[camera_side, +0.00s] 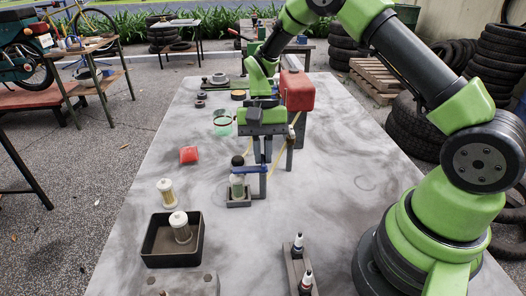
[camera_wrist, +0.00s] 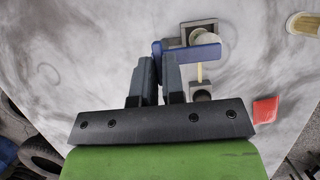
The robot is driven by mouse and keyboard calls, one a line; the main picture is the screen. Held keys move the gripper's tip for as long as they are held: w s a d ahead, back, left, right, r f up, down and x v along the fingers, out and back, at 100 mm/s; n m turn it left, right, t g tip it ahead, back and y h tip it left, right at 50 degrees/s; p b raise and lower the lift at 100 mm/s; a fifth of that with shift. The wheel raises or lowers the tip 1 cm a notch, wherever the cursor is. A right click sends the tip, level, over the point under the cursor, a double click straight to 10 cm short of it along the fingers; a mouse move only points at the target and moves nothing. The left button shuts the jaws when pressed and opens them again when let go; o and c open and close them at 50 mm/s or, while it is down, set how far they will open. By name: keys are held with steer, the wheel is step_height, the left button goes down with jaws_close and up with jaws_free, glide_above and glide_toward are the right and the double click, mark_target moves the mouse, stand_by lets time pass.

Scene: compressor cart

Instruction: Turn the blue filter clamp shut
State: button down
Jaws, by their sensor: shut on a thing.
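The blue filter clamp (camera_side: 247,169) is a flat bar at the filter stand, in the middle of the table in the side view. In the wrist view the blue clamp (camera_wrist: 205,53) runs sideways across the stand, and its left end lies between my fingers. My gripper (camera_side: 262,158) points down beside the stand. In the wrist view my gripper (camera_wrist: 157,64) is shut on that left end. A clear filter bowl (camera_side: 238,187) sits upright in the grey stand (camera_side: 238,203), under the bar. A black knob (camera_side: 238,160) shows above it.
A black tray (camera_side: 152,258) with a pale filter cartridge (camera_side: 180,227) is at the front left, another cartridge (camera_side: 167,193) behind it. A red block (camera_side: 189,155) lies left of the stand. A red tank (camera_side: 297,91) stands behind. Spark plugs (camera_side: 298,243) stand front right.

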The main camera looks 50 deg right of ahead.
stand_by(0.4)
steer(key=c, duration=1.2)
jaws_free()
steer(key=v, duration=1)
